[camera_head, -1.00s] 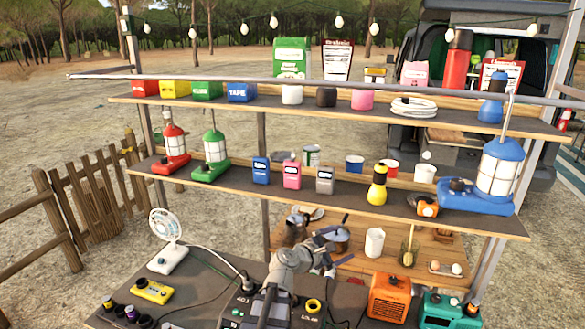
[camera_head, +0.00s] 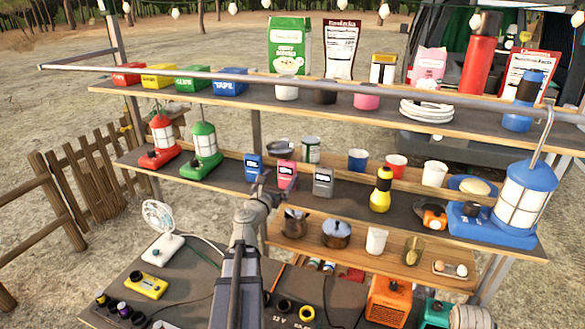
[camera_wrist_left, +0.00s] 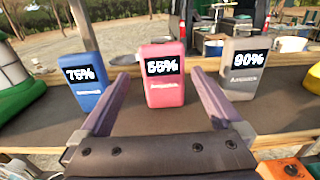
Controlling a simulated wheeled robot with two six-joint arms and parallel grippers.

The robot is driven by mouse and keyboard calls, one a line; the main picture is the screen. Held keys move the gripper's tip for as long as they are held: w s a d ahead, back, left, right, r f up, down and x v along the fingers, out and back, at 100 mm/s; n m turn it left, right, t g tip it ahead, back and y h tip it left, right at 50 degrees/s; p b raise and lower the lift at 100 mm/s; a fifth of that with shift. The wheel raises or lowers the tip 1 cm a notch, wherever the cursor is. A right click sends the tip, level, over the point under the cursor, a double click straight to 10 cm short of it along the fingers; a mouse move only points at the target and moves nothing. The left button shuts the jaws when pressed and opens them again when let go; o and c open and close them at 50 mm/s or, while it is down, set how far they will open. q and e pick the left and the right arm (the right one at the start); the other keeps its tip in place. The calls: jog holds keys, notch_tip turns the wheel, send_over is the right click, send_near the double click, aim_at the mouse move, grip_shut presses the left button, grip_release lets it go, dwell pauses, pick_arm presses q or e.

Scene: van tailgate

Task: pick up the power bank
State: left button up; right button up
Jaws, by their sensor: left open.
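Three power banks stand upright in a row on the middle shelf: a blue one (camera_head: 254,167) marked 75%, a pink one (camera_head: 287,174) marked 55%, and a grey one (camera_head: 323,182) marked 90%. In the left wrist view, the blue (camera_wrist_left: 88,85), pink (camera_wrist_left: 164,87) and grey (camera_wrist_left: 241,75) ones all show. My left gripper (camera_head: 268,186) is open and empty in front of the row. In the wrist view its two fingers (camera_wrist_left: 161,76) point at the pink bank, which appears between the tips. I cannot tell whether the tips reach beside it. My right gripper is not in view.
A green lantern (camera_head: 202,152) stands left of the banks, and a yellow flashlight (camera_head: 380,190) stands right of them. A can (camera_head: 310,150) is behind. The upper shelf (camera_head: 425,122) overhangs the row. The shelf in front of the banks is mostly clear.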

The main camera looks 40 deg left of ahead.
aim_at(285, 170)
pick_arm(q)
jog(key=shift+w+a, duration=0.2)
jog(key=shift+w, duration=0.2)
jog(key=shift+w+r, duration=0.1)
jog(key=shift+r, duration=0.1)
jog(key=x, duration=0.2)
jog(key=shift+w+f, duration=0.1)
jog(key=shift+w, duration=0.15)
jog(key=shift+w+a+r, duration=0.15)
jog(key=shift+w+r, duration=0.05)
jog(key=shift+w, duration=0.25)
jog(key=x, duration=0.4)
jog(key=shift+w, duration=0.1)
jog(key=shift+c, duration=0.6)
jog(key=c, duration=1.4)
